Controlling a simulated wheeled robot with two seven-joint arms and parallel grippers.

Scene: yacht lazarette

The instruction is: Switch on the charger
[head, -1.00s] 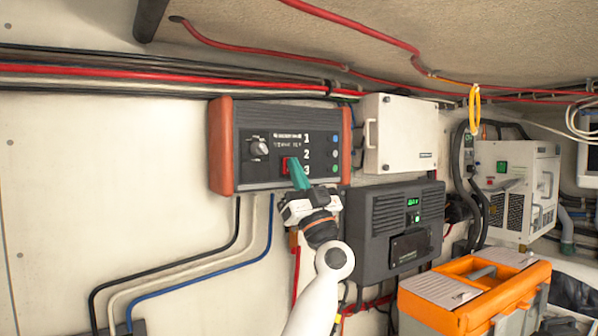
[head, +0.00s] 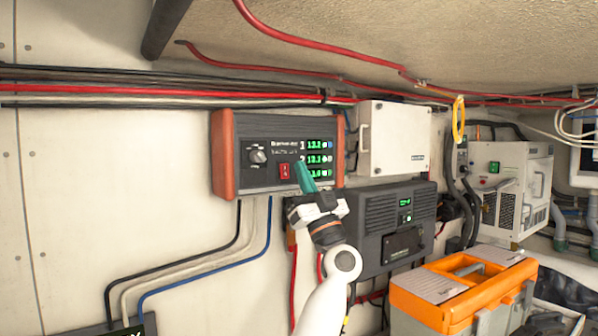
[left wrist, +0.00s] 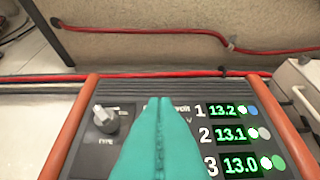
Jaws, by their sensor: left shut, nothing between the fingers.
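The charger (head: 270,182) is a dark box with orange-red end caps on the wall. It has a knob (head: 258,156), a red rocker switch (head: 284,171) and three lit green displays (head: 320,146). In the left wrist view the displays (left wrist: 232,135) read 13.2, 13.1 and 13.0. My left gripper (head: 305,170) has teal fingers, shut and empty. In the head view its tips are right of the red switch, over the lower display area. In the left wrist view the fingers (left wrist: 159,125) cover the panel's middle and hide the switch. My right gripper is out of view.
A white box (head: 395,138) and a dark unit with a green display (head: 375,215) are on the wall to the right. An orange-lidded toolbox (head: 440,305) stands below them. Cables (head: 150,95) run along the wall. The wall left of the charger is otherwise clear.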

